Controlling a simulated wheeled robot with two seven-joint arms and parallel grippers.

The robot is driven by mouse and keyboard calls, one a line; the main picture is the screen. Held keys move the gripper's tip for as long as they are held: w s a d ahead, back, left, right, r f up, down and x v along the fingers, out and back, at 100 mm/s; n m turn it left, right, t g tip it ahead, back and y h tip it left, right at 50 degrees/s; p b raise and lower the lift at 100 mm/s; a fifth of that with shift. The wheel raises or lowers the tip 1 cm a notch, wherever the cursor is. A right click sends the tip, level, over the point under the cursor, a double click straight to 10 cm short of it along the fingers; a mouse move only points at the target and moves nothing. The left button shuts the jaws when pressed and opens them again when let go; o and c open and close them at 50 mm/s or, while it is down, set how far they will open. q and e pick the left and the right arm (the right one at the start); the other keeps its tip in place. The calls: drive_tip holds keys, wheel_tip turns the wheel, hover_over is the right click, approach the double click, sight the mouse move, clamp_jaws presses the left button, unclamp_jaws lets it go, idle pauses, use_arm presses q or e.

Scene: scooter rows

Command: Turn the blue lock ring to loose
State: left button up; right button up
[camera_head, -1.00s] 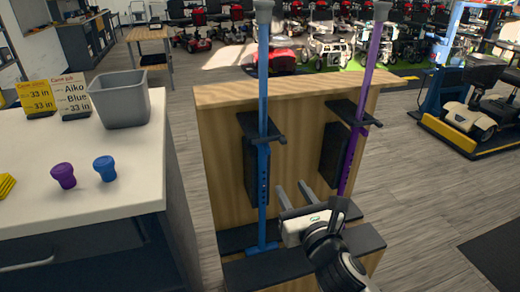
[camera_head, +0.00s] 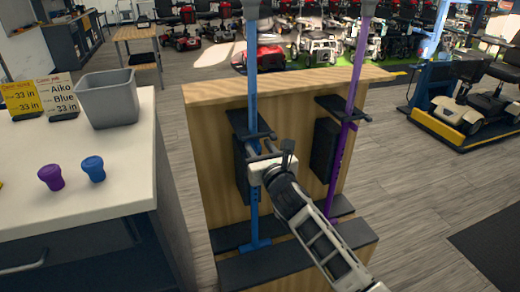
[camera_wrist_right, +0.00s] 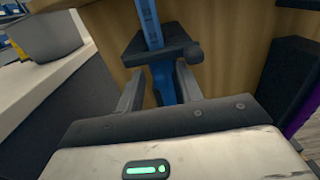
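A blue cane (camera_head: 252,75) stands upright against a wooden stand, passing through a black bracket (camera_wrist_right: 160,45). Just under that bracket, a thicker blue part (camera_wrist_right: 163,82), which looks like the blue lock ring, shows in the right wrist view. My right gripper (camera_head: 262,151) is at the blue cane, just below the bracket. In the right wrist view its two fingers (camera_wrist_right: 158,88) are apart, one on each side of the blue part. I cannot tell whether they touch it. The ring's lower part is hidden behind the gripper body. My left gripper is not in view.
A purple cane (camera_head: 350,110) stands to the right on the same wooden stand (camera_head: 215,160). The white counter (camera_head: 100,205) at left holds a grey bin (camera_head: 108,105), a purple cap (camera_head: 51,177), a blue cap (camera_head: 93,168) and cards (camera_head: 60,97).

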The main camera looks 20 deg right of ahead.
clamp_jaws()
drive_tip(key=shift+r, duration=0.1)
